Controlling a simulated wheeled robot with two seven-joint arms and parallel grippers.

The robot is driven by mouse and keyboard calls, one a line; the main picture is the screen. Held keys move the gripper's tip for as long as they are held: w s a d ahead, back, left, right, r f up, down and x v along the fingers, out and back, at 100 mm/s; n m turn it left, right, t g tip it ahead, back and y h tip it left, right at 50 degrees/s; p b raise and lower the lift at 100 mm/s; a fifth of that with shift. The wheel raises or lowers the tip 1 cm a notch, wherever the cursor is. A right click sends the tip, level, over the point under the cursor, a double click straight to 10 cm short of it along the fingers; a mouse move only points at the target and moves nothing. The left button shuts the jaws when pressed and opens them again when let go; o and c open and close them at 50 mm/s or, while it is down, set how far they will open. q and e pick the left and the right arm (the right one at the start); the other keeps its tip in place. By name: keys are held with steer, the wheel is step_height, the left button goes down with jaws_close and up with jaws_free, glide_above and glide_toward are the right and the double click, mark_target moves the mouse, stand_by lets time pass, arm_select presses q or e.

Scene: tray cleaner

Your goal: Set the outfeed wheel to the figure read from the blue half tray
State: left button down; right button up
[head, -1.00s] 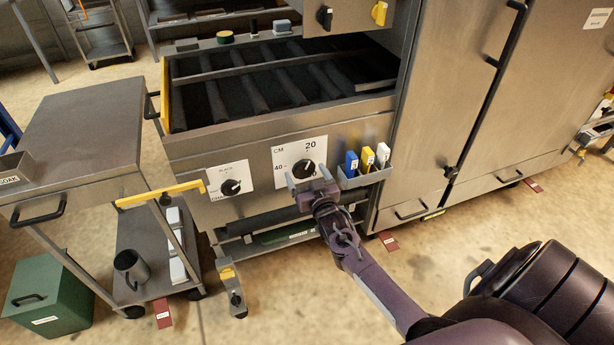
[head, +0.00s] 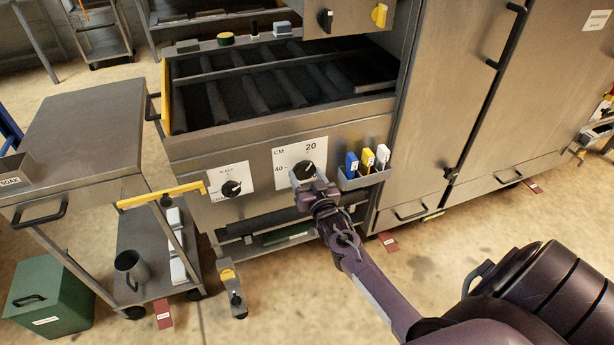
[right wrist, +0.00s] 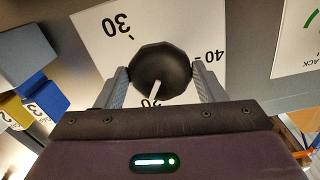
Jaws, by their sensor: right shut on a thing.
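The outfeed wheel is a black knob (head: 306,171) on a white plate marked CM (head: 284,155) on the machine's front panel. In the right wrist view the knob (right wrist: 160,70) sits between the fingers of my right gripper (right wrist: 163,82), which is shut on it. This view is upside down; figures 20, 30 and 40 show around the knob. Its white pointer lies towards the 20. My right gripper (head: 311,183) also shows in the head view, reaching up to the knob from below. No blue half tray can be made out. My left gripper is out of view.
A second black knob (head: 231,188) is to the left. A small holder (head: 364,178) with blue, yellow and white pieces is close on the right.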

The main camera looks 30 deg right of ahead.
steer(key=m+p, duration=0.1)
steer(key=m, duration=0.4)
steer(key=shift+r+m, duration=0.1)
steer(key=shift+m, duration=0.2)
steer(key=m+p, duration=0.1)
steer(key=m, duration=0.2)
steer(key=shift+a, duration=0.1)
steer(key=m+p, duration=0.2)
steer(key=m, duration=0.4)
steer(key=shift+r, duration=0.1)
steer(key=m+p, duration=0.1)
steer(key=m, duration=0.2)
steer(key=shift+m, duration=0.3)
steer(key=shift+r+m, duration=0.1)
steer(key=shift+m, duration=0.7)
steer(key=shift+m+p, duration=0.4)
steer(key=shift+m, duration=1)
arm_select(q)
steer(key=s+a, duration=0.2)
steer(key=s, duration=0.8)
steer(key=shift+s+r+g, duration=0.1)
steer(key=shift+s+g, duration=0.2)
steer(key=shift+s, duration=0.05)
arm_select(e)
steer(key=shift+m, duration=0.3)
